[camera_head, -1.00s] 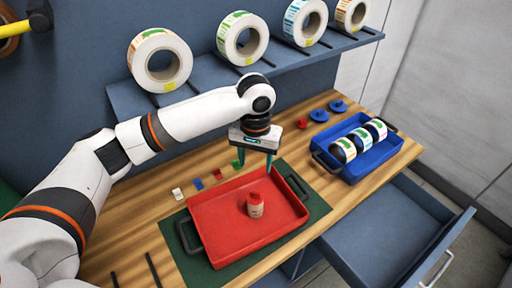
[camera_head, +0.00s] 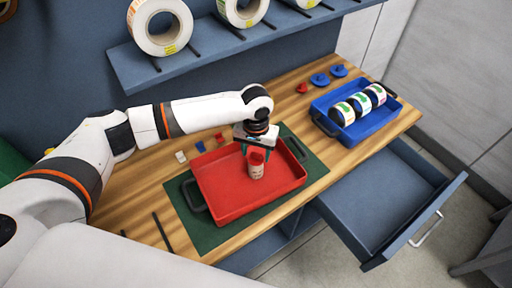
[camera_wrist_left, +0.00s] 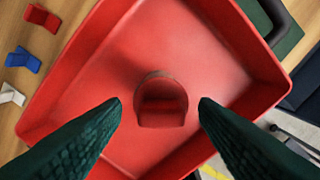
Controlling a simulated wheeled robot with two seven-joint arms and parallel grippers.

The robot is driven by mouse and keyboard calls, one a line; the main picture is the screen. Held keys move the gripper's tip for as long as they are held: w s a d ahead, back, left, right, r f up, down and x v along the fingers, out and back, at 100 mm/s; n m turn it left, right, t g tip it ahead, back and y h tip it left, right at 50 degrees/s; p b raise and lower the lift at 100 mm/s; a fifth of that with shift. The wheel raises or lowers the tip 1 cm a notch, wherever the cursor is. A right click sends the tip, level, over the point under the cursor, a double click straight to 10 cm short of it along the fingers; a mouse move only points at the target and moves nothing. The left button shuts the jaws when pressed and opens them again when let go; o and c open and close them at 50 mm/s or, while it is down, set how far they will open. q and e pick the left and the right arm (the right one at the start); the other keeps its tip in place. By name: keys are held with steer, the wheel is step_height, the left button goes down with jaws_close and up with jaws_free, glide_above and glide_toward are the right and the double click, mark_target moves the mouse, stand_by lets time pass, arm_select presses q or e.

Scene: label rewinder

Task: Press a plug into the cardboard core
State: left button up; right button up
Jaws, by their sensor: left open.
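A small pale cylinder with a red top (camera_head: 256,168) stands upright in the red tray (camera_head: 215,180); I cannot tell whether it is the core. In the left wrist view its red top (camera_wrist_left: 162,101) lies between the fingertips. My left gripper (camera_head: 257,149) points down over it, open, with a fingertip on either side; contact is not clear. A red plug-like piece (camera_head: 302,88) and two blue ones (camera_head: 320,80) (camera_head: 339,71) lie at the back of the table. My right gripper is out of view.
The red tray sits on a green mat (camera_head: 312,168). Small white (camera_head: 181,156), blue (camera_head: 200,147) and red (camera_head: 219,138) clips lie behind it. A blue tray (camera_head: 372,122) holds three rolls. An open drawer (camera_head: 385,190) juts out at the front right.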

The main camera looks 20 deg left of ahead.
mark_target(256, 154)
arm_select(q)
steer(key=shift+c, duration=0.2)
steer(key=c, duration=0.9)
steer(key=shift+c, duration=0.5)
steer(key=shift+s+f, duration=0.15)
steer(key=o, duration=1)
step_height(256, 154, up, 12)
steer(key=b, duration=0.1)
steer(key=shift+b, duration=0.4)
